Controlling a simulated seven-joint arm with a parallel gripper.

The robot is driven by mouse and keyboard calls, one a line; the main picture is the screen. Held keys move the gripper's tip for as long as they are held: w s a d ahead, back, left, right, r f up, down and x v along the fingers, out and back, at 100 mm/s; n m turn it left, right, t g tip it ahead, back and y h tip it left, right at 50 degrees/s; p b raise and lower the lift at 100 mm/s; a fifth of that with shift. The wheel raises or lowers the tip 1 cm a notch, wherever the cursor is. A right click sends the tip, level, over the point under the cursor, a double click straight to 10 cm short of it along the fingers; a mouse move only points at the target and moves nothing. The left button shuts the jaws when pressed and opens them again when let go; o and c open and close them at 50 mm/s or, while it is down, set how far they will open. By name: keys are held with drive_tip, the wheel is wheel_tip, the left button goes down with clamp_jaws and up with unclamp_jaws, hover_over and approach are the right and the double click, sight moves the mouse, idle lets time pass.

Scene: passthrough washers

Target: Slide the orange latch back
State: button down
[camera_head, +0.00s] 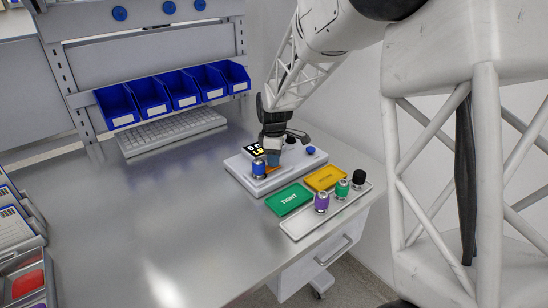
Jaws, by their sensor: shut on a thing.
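A light grey fixture (247,181) lies on the metal table at the right. A small patch of the orange latch (270,169) shows on the fixture under my gripper; most of it is hidden. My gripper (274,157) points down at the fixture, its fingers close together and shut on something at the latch. A blue part sits between or just below the fingers, and I cannot tell it apart from the fingertips. A blue-and-silver cylinder (259,169) stands upright just left of my gripper. A blue knob (310,150) is at the fixture's right end.
A green tray (289,199) and a yellow tray (325,178) lie in front of the fixture. A pale tray (300,229) holds purple (322,202), green (342,189) and black (359,178) topped cylinders. Blue bins (152,99) and a keyboard (171,132) are behind.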

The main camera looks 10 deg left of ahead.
drive_tip(key=shift+w+d, duration=1)
drive_tip(key=shift+d, duration=0.05)
drive_tip(key=c, duration=0.8)
unclamp_jaws()
wheel_tip(320, 180, up, 8)
